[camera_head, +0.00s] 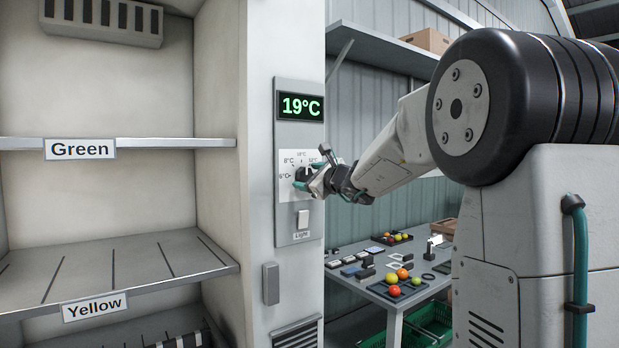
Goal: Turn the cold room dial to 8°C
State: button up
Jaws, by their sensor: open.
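The cold room dial (302,173) is a dark knob on a white scale plate on the grey control panel (283,217). The scale marks 6°C, 8°C and higher values around it; my gripper partly covers the right side. The green display (301,107) above reads 19°C. My gripper (307,182) is at the dial, its teal-tipped fingers open around or just in front of the knob. I cannot tell whether they touch it. The knob's pointer is hard to make out behind the fingers.
A Light switch (303,219) sits just below the dial. Open shelves labelled Green (80,149) and Yellow (95,307) stand at left.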

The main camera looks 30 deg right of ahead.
jog(key=c, duration=1)
jog(key=shift+o, duration=0.2)
jog(key=shift+n, duration=0.4)
jog(key=n, duration=0.3)
jog(key=shift+n, duration=0.3)
jog(key=shift+f+n, duration=0.1)
jog(key=shift+n, duration=2.1)
jog(key=o, duration=1)
jog(key=shift+c, duration=0.2)
